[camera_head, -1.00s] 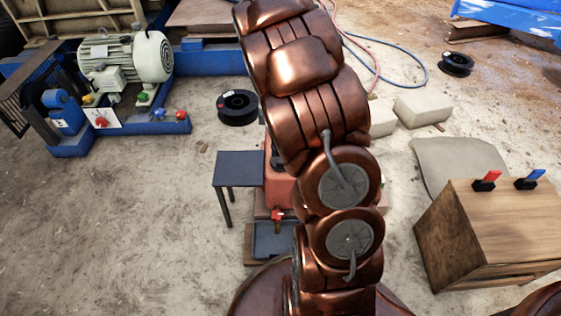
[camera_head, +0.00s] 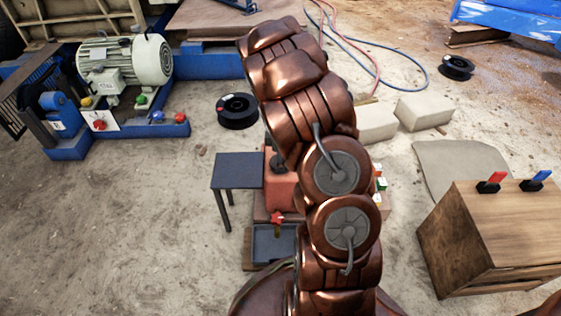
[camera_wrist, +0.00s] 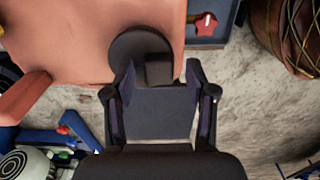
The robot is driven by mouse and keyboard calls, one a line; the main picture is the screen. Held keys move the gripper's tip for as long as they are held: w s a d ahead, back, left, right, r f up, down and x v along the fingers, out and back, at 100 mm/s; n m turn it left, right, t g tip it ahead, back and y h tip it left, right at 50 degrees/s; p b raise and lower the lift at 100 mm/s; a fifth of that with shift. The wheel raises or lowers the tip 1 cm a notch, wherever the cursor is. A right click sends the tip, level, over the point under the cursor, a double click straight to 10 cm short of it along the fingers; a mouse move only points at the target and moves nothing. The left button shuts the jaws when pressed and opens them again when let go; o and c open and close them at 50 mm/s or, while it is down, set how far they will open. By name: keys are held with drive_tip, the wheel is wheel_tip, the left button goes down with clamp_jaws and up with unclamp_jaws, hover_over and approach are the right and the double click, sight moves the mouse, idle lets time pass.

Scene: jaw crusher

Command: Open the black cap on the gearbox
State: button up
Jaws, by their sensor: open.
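The orange-red gearbox (camera_head: 281,188) stands behind my arm in the head view, largely hidden by it. The wrist view shows its top (camera_wrist: 75,40) close up. The black cap (camera_wrist: 130,46) is a dark round disc with a square block (camera_wrist: 158,69) near the edge of the gearbox. My gripper (camera_wrist: 160,74) is open, with one finger on each side of the square block in the picture. I cannot tell whether the fingertips are level with the block or still above it. No contact is visible. The head view does not show my gripper.
A small dark table (camera_head: 238,171) stands left of the gearbox. A tray (camera_head: 273,243) with a red star-shaped knob (camera_head: 278,218) is at its front. A wooden box (camera_head: 490,240) with red and blue clips stands right. Bare ground lies to the left.

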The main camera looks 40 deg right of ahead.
drive_tip(key=shift+f, duration=0.1)
clamp_jaws()
idle(0.5)
